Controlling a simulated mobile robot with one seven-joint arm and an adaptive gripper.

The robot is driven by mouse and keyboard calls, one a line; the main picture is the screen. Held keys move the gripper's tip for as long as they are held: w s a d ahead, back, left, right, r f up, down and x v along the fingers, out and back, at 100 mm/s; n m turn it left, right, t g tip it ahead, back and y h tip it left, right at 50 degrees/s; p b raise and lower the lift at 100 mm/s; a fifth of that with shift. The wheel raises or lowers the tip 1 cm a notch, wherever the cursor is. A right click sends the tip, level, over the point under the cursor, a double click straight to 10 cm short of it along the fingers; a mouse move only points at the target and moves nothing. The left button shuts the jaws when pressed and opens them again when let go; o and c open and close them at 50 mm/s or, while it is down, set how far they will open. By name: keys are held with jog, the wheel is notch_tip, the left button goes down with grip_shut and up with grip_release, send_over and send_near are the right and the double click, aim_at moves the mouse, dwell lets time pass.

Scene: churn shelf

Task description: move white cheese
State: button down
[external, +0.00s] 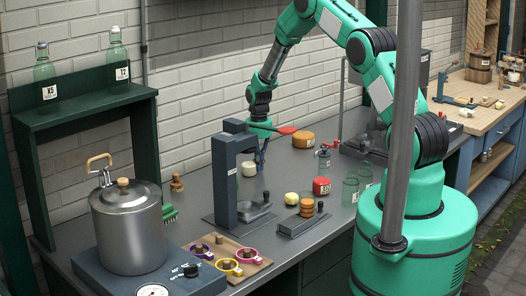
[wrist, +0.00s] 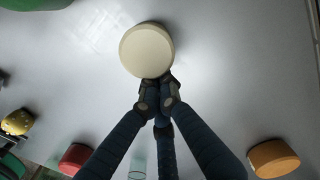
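The white cheese (external: 248,169) is a small pale round block on the grey counter, behind the dark upright press (external: 224,180). In the wrist view the white cheese (wrist: 147,48) is a cream disc at the top centre, just past the fingertips. My gripper (external: 261,163) points down close to the right of the white cheese. In the wrist view the dark fingers of my gripper (wrist: 159,88) meet at the lower edge of the white cheese, with nothing seen between them. I cannot tell whether the tips touch it.
An orange cheese (external: 302,138), a red block (external: 321,186) and a yellow piece (external: 291,199) stand to the right. Two glass jars (external: 350,190) are near the front edge.

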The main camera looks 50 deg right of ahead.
aim_at(267, 169)
jog(key=shift+d, duration=0.15)
jog(key=shift+d, duration=0.5)
jog(key=d+b, duration=0.1)
jog(key=d, duration=0.2)
notch_tip(267, 169, up, 10)
jog(key=shift+a, duration=0.15)
dwell(0.4)
jog(key=w+a+n+p, duration=0.2)
jog(key=w+a+n, duration=0.3)
jog(key=w+n, duration=0.5)
jog(key=shift+w+r+n, duration=0.15)
jog(key=shift+w+n, duration=0.05)
jog(key=shift+n, duration=1.7)
